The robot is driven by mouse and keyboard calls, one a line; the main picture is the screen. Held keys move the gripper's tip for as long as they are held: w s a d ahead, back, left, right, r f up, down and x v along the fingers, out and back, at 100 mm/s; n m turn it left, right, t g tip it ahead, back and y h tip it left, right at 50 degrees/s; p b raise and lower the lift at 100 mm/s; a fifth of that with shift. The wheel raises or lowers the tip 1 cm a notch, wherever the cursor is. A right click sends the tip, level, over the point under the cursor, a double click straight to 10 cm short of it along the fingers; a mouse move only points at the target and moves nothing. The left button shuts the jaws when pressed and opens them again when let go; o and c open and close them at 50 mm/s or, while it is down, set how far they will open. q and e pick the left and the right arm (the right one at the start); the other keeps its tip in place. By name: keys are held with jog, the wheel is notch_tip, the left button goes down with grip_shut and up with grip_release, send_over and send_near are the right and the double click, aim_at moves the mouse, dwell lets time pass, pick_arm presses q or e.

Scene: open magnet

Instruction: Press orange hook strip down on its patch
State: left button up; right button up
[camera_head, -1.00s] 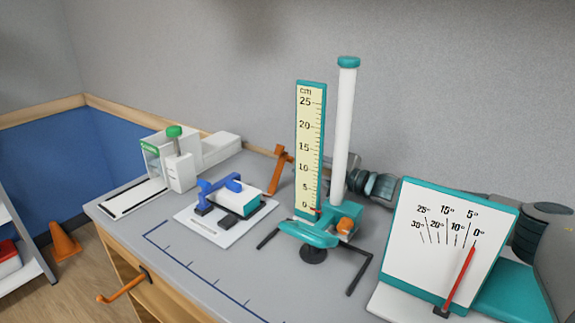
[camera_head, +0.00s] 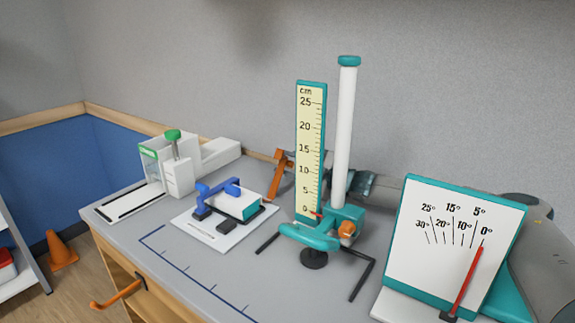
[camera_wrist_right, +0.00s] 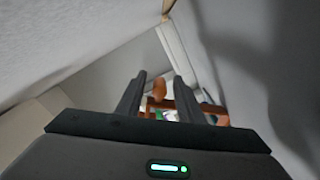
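An orange piece (camera_head: 277,178), which I take for the hook strip, stands at the back of the bench, left of the tall scale. It also shows as an orange bar in the right wrist view (camera_wrist_right: 181,104). My right gripper (camera_wrist_right: 160,78) has its two dark fingers apart, with the orange bar crossing at or just beyond the fingertips; I cannot tell whether they touch. In the head view my right arm reaches in behind the scale, which mostly hides the gripper. The patch cannot be made out. My left gripper is not in view.
The cm scale (camera_head: 311,150) and white post (camera_head: 344,135) stand in front of my right arm. A tilted angle board (camera_head: 450,240) is at the right. A blue frame on a white plate (camera_head: 208,231) and a white fixture (camera_head: 180,177) are left.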

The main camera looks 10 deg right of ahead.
grip_shut()
jog(key=shift+r, duration=0.15)
